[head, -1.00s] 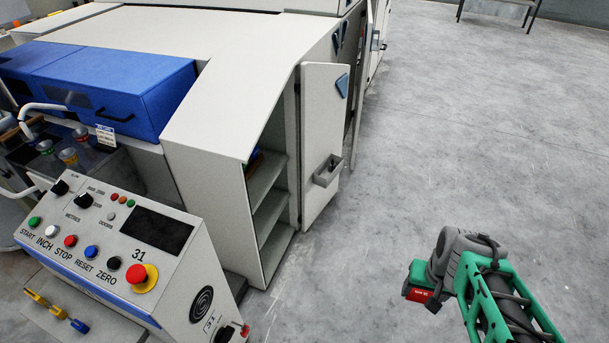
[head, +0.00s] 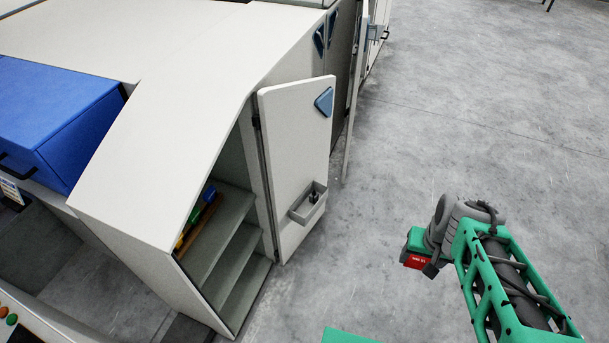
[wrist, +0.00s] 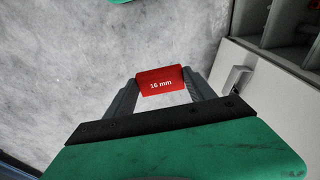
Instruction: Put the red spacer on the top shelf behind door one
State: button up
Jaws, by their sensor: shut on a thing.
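My gripper (wrist: 160,90) is shut on the red spacer (wrist: 160,82), a small block marked "16 mm", held between the two fingertips in the wrist view. In the head view the red spacer (head: 416,262) shows at the end of my green arm, over open floor to the right of the cabinet. The cabinet door (head: 297,160) stands open, with a blue triangle and a small grey tray on it. The top shelf (head: 222,232) inside carries a row of small coloured pieces at its left. I cannot read a door number.
A blue box (head: 60,120) is at the left of the white machine. Further open doors (head: 354,90) stand beyond the cabinet. The grey floor (head: 450,130) between my arm and the cabinet is clear. The wrist view shows shelves (wrist: 295,20) at upper right.

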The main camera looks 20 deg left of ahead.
aim_at(222, 226)
jog(key=i, duration=2.35)
jog(key=u, duration=4.6)
jog(key=i, duration=0.5)
